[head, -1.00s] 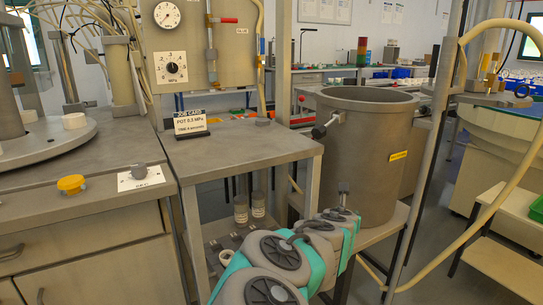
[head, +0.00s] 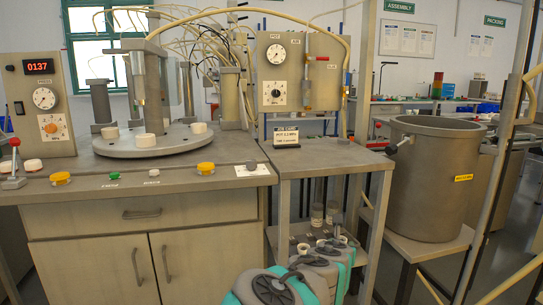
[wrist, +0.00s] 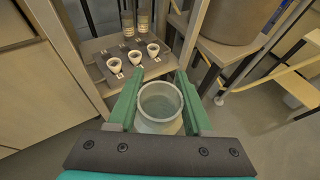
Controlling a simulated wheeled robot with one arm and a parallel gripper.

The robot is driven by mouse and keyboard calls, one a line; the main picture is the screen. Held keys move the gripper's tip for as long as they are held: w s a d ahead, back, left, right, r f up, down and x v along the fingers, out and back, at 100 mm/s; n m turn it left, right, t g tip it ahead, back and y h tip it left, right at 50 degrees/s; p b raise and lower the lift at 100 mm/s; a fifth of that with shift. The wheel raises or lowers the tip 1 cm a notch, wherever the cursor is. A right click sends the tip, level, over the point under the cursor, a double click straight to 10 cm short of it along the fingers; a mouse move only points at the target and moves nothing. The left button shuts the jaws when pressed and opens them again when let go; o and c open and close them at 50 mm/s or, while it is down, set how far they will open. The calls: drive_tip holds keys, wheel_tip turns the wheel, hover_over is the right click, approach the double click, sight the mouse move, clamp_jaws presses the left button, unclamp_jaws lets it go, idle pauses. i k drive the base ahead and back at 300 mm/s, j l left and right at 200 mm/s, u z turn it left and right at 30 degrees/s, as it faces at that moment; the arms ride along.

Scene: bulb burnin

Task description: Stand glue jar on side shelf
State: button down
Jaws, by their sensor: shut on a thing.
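In the wrist view my gripper (wrist: 157,88), with green fingers, is shut on a pale translucent open jar (wrist: 161,107), one finger on each side. I look down into its mouth, which appears empty. The jar is held in front of the grey side stand, whose lower shelf (wrist: 103,45) lies just beyond it. The stand's top shelf (head: 325,158) shows in the head view with a job card on it. In the head view my arm reaches down at bottom centre, and neither my gripper nor the jar can be made out.
Several small white cups (wrist: 134,58) in a dark holder and two clear bottles (wrist: 143,24) occupy the lower shelf. A big grey pot (head: 432,185) stands on a low stand at right. The cabinet bench (head: 100,220) is at left. The stand's top is mostly bare.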

sight(348, 156)
drive_tip(key=l+u, duration=0.1)
drive_tip(key=u, duration=0.3)
drive_tip(key=l+u, duration=0.15)
drive_tip(key=u, duration=0.3)
drive_tip(key=l+u, duration=0.15)
drive_tip(key=u, duration=0.25)
drive_tip(key=l+u, duration=0.15)
drive_tip(key=u, duration=0.3)
drive_tip(key=k+l, duration=0.1)
drive_tip(key=l, duration=0.4)
drive_tip(key=k+l, duration=0.1)
drive_tip(key=l, duration=0.45)
drive_tip(key=k+l, duration=0.1)
drive_tip(key=l, duration=0.4)
drive_tip(key=k+l, duration=0.1)
drive_tip(key=l, duration=0.4)
drive_tip(key=k+l, duration=0.1)
drive_tip(key=l, duration=0.4)
